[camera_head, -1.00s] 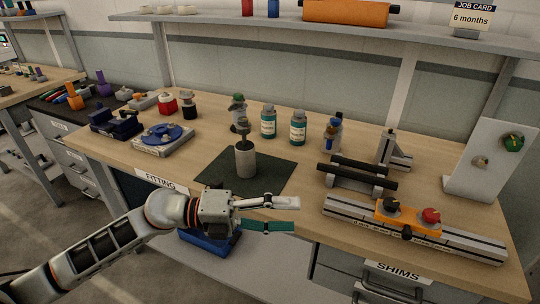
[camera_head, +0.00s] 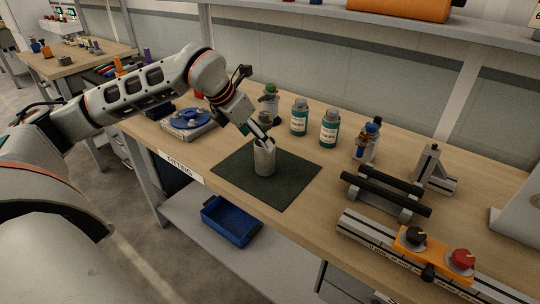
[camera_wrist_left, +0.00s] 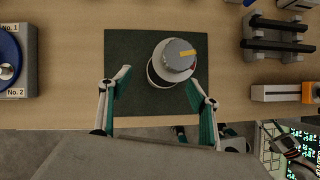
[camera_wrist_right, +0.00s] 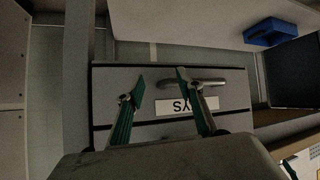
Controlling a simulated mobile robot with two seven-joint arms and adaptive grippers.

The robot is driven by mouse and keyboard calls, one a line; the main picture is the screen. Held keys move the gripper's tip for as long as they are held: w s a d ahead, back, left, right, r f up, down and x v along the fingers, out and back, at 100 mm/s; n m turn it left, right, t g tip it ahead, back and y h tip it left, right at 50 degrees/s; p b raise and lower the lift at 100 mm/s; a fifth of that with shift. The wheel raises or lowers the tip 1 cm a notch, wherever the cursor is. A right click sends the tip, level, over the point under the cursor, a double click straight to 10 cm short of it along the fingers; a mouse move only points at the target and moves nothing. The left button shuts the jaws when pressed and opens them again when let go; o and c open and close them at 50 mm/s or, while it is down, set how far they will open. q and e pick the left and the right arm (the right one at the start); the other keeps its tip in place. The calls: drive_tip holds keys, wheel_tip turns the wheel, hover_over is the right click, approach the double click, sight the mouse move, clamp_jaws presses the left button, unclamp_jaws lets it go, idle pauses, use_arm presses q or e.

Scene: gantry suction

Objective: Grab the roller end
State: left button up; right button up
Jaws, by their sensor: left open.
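A grey upright cylinder (camera_head: 265,160), seemingly the roller end, stands on a dark green mat (camera_head: 292,190) on the workbench. In the left wrist view its round top (camera_wrist_left: 179,54) carries an orange mark. My left gripper (camera_head: 261,136) is at the top of the cylinder and hides part of it in the head view. In the left wrist view the left gripper (camera_wrist_left: 158,80) is open, with the cylinder ahead of its fingers, nearer the right one; contact cannot be told. My right gripper (camera_wrist_right: 161,79) is open and empty, facing a drawer front (camera_wrist_right: 225,90). It is outside the head view.
Teal-labelled bottles (camera_head: 329,128) and a green-topped part (camera_head: 270,100) stand behind the mat. A blue disc fixture (camera_head: 188,121) is to the left. Black bars on a stand (camera_head: 385,190) and a rail with an orange block (camera_head: 415,240) are to the right. A blue bin (camera_head: 229,220) sits below.

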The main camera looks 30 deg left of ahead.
sight(265, 156)
use_arm(q)
drive_tip(key=shift+d+x, duration=0.15)
drive_tip(key=shift+x, duration=1.45)
drive_tip(key=shift+d+x, duration=0.15)
drive_tip(key=shift+x, duration=1.4)
drive_tip(key=shift+s, duration=0.2)
drive_tip(key=c, duration=1.7)
drive_tip(key=shift+w+r, duration=0.1)
clamp_jaws()
